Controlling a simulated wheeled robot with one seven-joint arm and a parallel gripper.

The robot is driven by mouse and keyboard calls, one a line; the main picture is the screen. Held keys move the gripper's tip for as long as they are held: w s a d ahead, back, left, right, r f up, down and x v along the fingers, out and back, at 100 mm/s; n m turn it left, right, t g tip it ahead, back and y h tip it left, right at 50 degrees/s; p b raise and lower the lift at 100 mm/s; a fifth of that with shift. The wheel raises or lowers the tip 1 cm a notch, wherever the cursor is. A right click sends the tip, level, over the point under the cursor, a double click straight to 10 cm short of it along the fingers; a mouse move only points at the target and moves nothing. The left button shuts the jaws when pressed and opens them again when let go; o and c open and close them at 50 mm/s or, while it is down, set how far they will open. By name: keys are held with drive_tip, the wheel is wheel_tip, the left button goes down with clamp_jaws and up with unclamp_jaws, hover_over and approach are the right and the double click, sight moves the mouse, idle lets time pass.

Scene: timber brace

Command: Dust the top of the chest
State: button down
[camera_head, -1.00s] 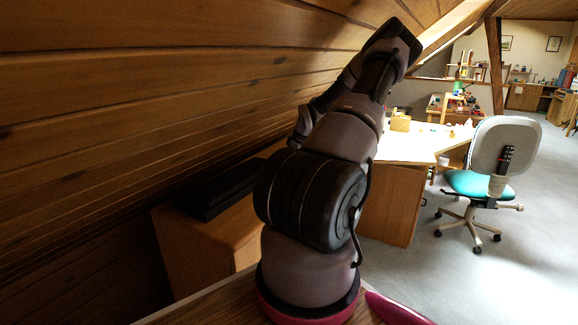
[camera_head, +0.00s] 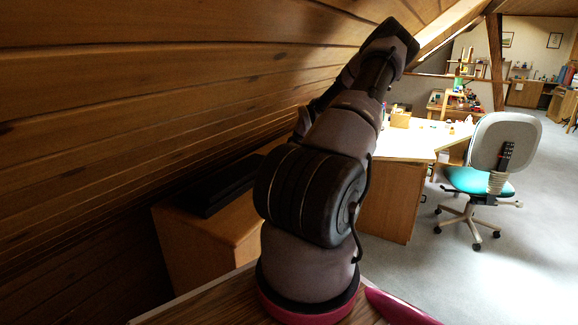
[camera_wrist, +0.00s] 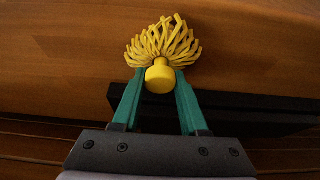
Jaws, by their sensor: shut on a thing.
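In the wrist view my gripper (camera_wrist: 160,95), with green fingers, is shut on a yellow duster (camera_wrist: 163,42). The duster's round handle end sits between the fingertips and its yellow strands fan out beyond them. Behind it is a brown wooden surface (camera_wrist: 60,60), which looks like the chest top; I cannot tell whether the strands touch it. In the head view the wooden chest (camera_head: 205,255) stands left of my arm, under the sloping ceiling. My arm hides part of it, and my gripper and the duster do not show there.
A long black object (camera_head: 225,190) lies on the chest; a dark shape (camera_wrist: 255,115) also shows in the wrist view. The sloping plank ceiling (camera_head: 150,100) is close above. A desk (camera_head: 395,190) and an office chair (camera_head: 480,185) stand to the right, with open floor beyond.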

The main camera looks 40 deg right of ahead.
drive_tip(key=shift+w+d, duration=0.25)
drive_tip(key=shift+d, duration=0.35)
drive_tip(key=shift+w+d, duration=0.3)
drive_tip(key=shift+d, duration=0.3)
drive_tip(key=shift+w+d, duration=0.25)
drive_tip(key=shift+d, duration=0.35)
drive_tip(key=shift+s+a+f, duration=0.1)
drive_tip(key=shift+s+a, duration=0.2)
drive_tip(key=shift+a, duration=0.35)
drive_tip(key=shift+s+a+f, duration=0.15)
drive_tip(key=shift+s+a, duration=0.2)
drive_tip(key=shift+a, duration=0.3)
drive_tip(key=shift+s+a+f, duration=0.1)
drive_tip(key=shift+s+a, duration=0.2)
drive_tip(key=shift+a, duration=0.35)
drive_tip(key=shift+w+d+r, duration=0.1)
drive_tip(key=shift+w+r, duration=0.05)
drive_tip(key=shift+r, duration=3)
drive_tip(key=shift+r, duration=0.1)
